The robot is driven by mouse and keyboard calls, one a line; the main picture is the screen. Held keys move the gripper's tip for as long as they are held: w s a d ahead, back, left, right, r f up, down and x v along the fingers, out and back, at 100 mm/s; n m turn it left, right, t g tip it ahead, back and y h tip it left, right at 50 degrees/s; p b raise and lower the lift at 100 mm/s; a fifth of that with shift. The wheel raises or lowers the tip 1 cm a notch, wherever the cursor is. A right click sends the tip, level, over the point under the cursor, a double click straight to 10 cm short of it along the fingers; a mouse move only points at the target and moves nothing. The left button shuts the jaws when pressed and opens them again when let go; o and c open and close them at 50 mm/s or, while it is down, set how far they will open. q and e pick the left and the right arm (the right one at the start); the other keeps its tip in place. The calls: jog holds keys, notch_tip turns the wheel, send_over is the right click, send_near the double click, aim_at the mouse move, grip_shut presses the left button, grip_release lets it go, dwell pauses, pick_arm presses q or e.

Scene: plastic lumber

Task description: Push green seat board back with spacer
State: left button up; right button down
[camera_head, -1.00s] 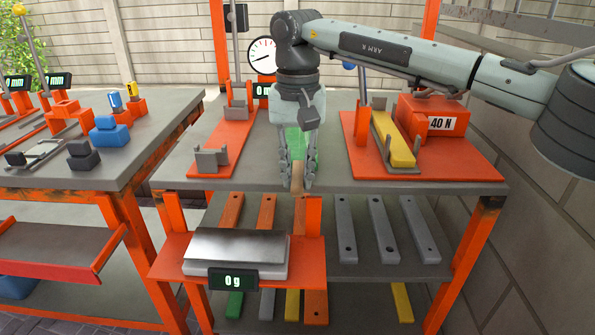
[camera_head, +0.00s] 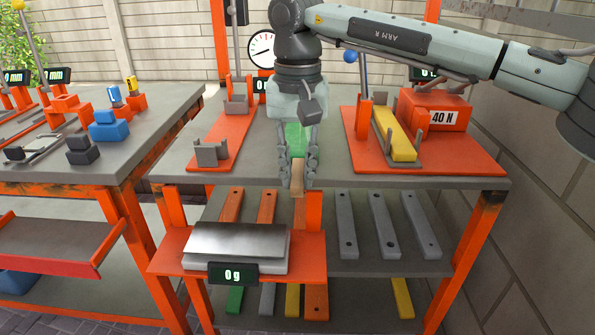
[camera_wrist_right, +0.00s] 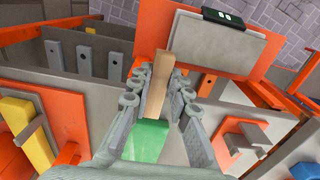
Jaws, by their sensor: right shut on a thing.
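My right gripper (camera_head: 298,180) is shut on a tan wooden spacer (camera_head: 297,178) at the front edge of the middle table. The spacer also shows between the fingers in the right wrist view (camera_wrist_right: 158,88). The green seat board (camera_head: 296,137) lies on the table behind the spacer, partly hidden by the gripper. Its end shows in the right wrist view (camera_wrist_right: 149,142), close to the spacer's end; I cannot tell whether they touch. My left gripper is not in view.
Orange fixtures stand to the left (camera_head: 222,135) and right (camera_head: 360,160) of the board; the right one holds a yellow board (camera_head: 394,138) beside a 40 N block (camera_head: 440,112). A scale (camera_head: 237,243) reading 0 g sits below the front edge. Several boards lie on the lower shelf.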

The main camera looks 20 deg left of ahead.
jog(key=shift+r+p, duration=0.55)
jog(key=shift+r, duration=2.05)
